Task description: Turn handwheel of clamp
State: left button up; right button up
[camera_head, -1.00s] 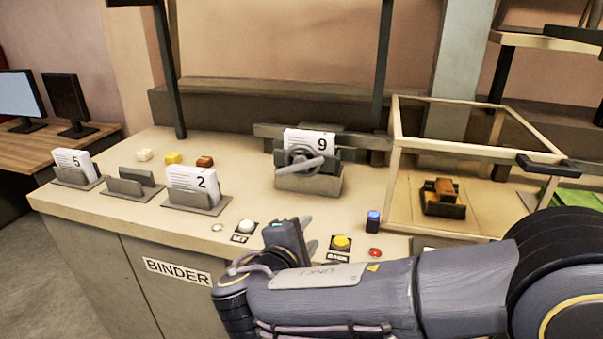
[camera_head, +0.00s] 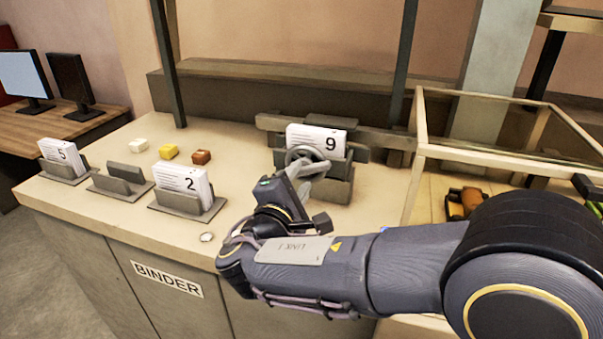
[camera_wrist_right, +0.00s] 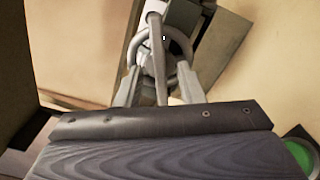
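The clamp (camera_head: 338,190) is a grey block on the counter, holding a stack of white sheets marked 9 (camera_head: 316,139). Its grey ring-shaped handwheel (camera_head: 307,160) faces me; in the right wrist view the handwheel (camera_wrist_right: 157,60) shows a bar running across it. My right gripper (camera_head: 308,183) is right at the front of the handwheel. In the wrist view its two fingers (camera_wrist_right: 160,88) stand apart, one on each side of the bar, near the lower rim; contact cannot be told. My left gripper is not in view.
Sheet stacks marked 2 (camera_head: 182,181) and 5 (camera_head: 62,154) stand in grey holders at left, with an empty holder (camera_head: 120,181) between. White, yellow and brown blocks (camera_head: 169,152) lie behind. A wood-framed case (camera_head: 420,150) stands right of the clamp. A green button (camera_wrist_right: 300,155) shows in the wrist view.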

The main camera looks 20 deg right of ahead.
jog(key=shift+x, duration=0.9)
grip_shut()
jog(key=shift+f+b, duration=0.15)
jog(key=shift+b, duration=0.25)
jog(key=shift+f+m+b, duration=0.15)
jog(key=shift+m+b, duration=3.1)
jog(key=shift+b, duration=2.2)
jog(key=shift+f+m+b, duration=0.1)
jog(key=shift+m+b, duration=3.15)
jog(key=shift+b, duration=2.15)
grip_release()
jog(key=shift+r, duration=0.1)
